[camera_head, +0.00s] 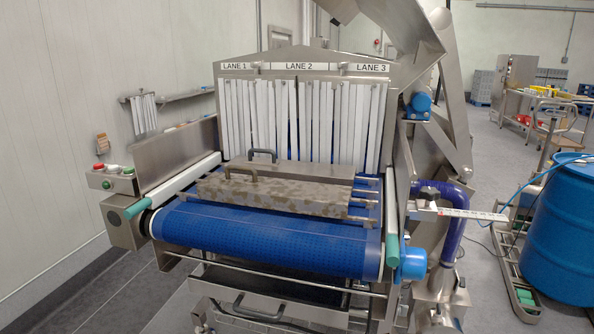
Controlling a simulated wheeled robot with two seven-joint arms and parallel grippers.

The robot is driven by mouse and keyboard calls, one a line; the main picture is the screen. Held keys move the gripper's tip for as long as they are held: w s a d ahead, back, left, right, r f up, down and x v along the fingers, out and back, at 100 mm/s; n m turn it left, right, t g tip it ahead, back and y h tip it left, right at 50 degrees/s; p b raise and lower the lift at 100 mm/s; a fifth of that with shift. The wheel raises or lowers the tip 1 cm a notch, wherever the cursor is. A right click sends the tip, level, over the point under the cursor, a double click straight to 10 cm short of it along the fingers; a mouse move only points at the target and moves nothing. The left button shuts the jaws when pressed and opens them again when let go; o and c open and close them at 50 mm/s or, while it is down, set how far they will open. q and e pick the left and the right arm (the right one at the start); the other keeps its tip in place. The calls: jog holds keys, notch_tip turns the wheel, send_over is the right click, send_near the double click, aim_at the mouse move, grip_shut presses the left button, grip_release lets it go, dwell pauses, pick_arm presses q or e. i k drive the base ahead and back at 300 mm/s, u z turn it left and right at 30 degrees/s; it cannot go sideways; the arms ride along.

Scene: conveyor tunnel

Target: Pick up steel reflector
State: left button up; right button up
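A long, low steel piece with a mottled, stained surface (275,194) lies across the blue conveyor belt in front of the hanging strips. It looks like the steel reflector, but I cannot be sure. A dark handle (240,173) stands up near its left end. A plainer steel surface (300,170) with a second dark handle (262,154) lies just behind it. I cannot tell whether the two are one piece. Thin bars stick out at the right end. Neither of my grippers is in view.
White strip curtains (305,120) hang under the lane signs. The front of the blue belt (265,240) is bare. Green-tipped side rails (391,250) flank it. A control box (112,180) is at left, a ruler-like strip (457,213) and blue drum (560,235) at right. A handled tray (290,306) sits below.

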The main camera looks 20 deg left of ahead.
aim_at(273, 168)
jog(key=u, duration=2.75)
jog(key=i, duration=0.95)
jog(key=z, duration=0.8)
